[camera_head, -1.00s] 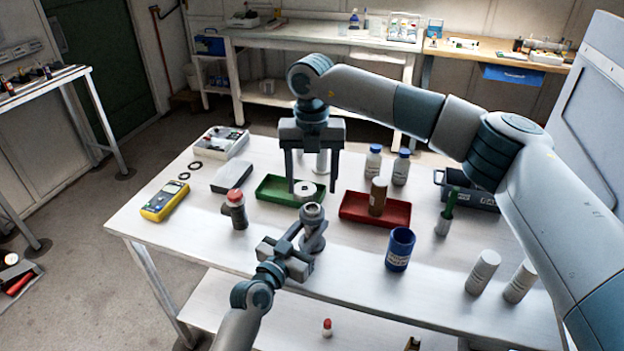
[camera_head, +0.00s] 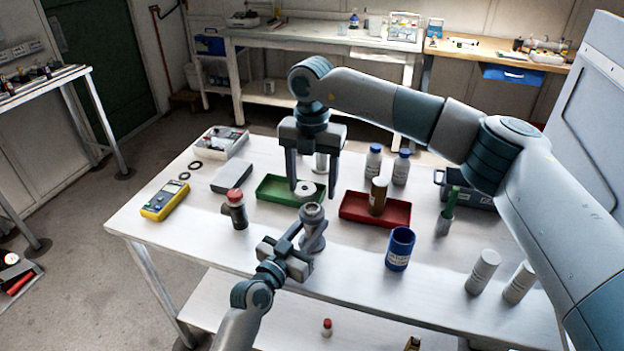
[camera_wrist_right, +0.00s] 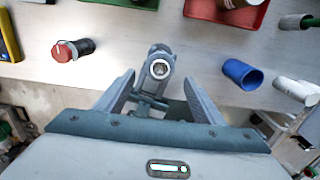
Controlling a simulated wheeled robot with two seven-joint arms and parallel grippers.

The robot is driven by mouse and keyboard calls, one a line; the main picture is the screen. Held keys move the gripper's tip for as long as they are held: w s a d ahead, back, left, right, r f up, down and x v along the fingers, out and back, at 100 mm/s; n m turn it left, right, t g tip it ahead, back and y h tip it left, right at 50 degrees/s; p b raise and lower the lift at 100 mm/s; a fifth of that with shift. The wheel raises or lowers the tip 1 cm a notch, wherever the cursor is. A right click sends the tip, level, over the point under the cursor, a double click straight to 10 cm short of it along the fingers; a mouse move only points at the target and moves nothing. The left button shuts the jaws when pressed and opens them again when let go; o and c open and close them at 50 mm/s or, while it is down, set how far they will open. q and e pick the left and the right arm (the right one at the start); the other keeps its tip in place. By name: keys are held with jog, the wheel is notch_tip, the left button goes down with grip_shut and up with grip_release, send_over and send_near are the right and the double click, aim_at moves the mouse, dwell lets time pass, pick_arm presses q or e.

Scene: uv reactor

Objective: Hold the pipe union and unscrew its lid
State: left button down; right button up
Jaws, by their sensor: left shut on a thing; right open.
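The pipe union (camera_head: 312,228) is a grey metal fitting with a round open top, standing upright at the table's front middle. My left gripper (camera_head: 308,243) is shut on its lower part from the front left. My right gripper (camera_head: 312,193) hangs above the table, open and empty, fingers pointing down. In the right wrist view the union's ringed top (camera_wrist_right: 160,68) shows between the spread fingers of the right gripper (camera_wrist_right: 160,80), apart from them. A pale round disc with a dark centre (camera_head: 305,188) shows at the green tray; I cannot tell whether it is the lid.
The green tray (camera_head: 267,188) and red tray (camera_head: 350,212) lie behind the union. White cylinders (camera_head: 482,272) stand farther right. Table between union and blue cup is clear.

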aim_at(312, 207)
jog(key=shift+f, duration=3.6)
jog(key=shift+c, duration=0.4)
jog(key=c, duration=1)
jog(key=n, duration=0.5)
jog(key=shift+n, duration=0.4)
jog(key=n, duration=2)
jog(key=shift+r+n, duration=0.1)
jog(key=shift+n, duration=0.2)
jog(key=shift+r, duration=0.8)
jog(key=shift+r, duration=0.3)
